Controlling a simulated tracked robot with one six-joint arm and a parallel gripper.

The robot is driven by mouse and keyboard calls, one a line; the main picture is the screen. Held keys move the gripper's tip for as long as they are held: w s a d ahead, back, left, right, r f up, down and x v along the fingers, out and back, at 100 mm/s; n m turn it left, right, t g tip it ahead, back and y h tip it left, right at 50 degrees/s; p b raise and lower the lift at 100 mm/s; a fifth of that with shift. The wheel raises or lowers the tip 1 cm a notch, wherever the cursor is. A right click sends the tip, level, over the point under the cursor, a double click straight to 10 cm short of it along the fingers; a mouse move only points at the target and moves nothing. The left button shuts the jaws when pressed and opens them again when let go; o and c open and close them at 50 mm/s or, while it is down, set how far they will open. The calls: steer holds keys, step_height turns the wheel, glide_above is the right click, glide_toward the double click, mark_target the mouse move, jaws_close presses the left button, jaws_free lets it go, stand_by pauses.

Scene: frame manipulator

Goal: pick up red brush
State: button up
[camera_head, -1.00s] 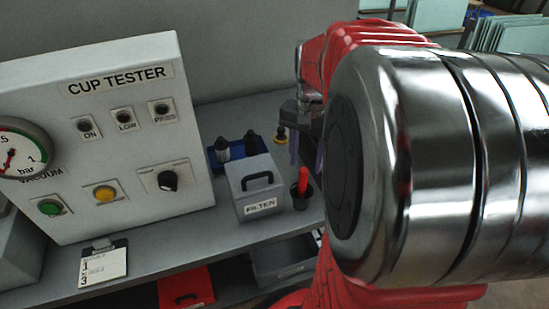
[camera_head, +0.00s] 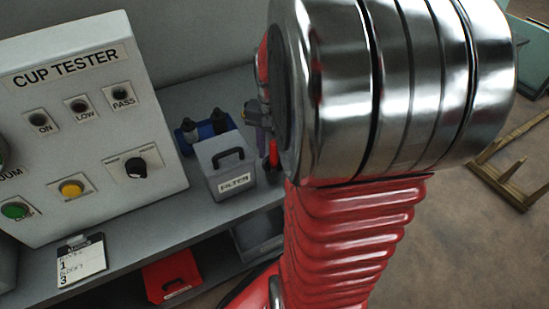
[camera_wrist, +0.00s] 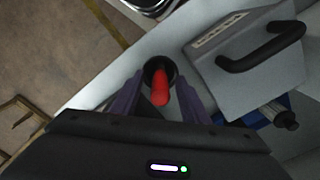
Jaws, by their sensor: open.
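The red brush (camera_wrist: 160,92) stands in a small dark round cup on the bench, and its red handle shows between my two fingers in the wrist view. In the head view the brush (camera_head: 273,153) is a thin red upright shape right of the filter box, partly hidden by my arm. My gripper (camera_wrist: 163,100) is open, with one purple-grey finger on each side of the handle. I cannot tell whether either finger touches it. In the head view my gripper is mostly hidden behind my arm.
The grey filter box (camera_head: 222,172) with a black handle stands close beside the cup. A blue tray (camera_head: 190,133) with dark bottles is behind it. The cup tester panel (camera_head: 80,130) rises at left. The bench edge is near the cup, with open floor beyond.

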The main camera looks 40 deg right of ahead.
steer(key=shift+f, duration=0.75)
steer(key=shift+c, duration=0.5)
jaws_close()
